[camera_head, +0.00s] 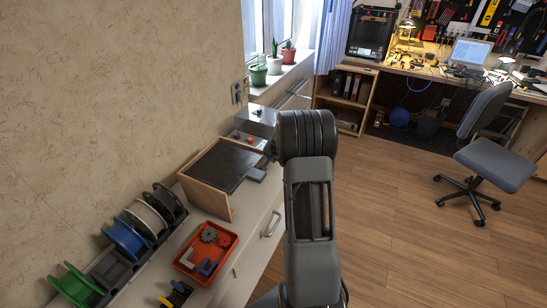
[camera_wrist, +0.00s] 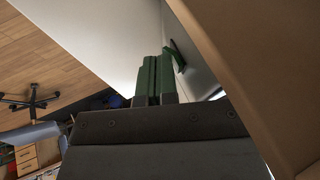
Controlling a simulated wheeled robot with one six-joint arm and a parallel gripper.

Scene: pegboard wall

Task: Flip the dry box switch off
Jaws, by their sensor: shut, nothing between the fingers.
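My gripper (camera_wrist: 153,78) shows in the wrist view as two green fingers side by side, shut with nothing between them. Just right of the fingertips a small dark and green piece (camera_wrist: 177,55) stands against a pale surface; I cannot tell if it is the switch or if the fingers touch it. In the head view a grey box (camera_head: 257,117) with small red parts stands at the far end of the counter, partly behind my arm. I cannot tell for sure that it is the dry box. My gripper is hidden there.
A wooden box with a dark top panel (camera_head: 221,165) stands on the white counter. Nearer are a red tray (camera_head: 188,266) and several filament spools, one blue (camera_head: 123,240). A brown panel (camera_wrist: 245,70) fills the wrist view's right side.

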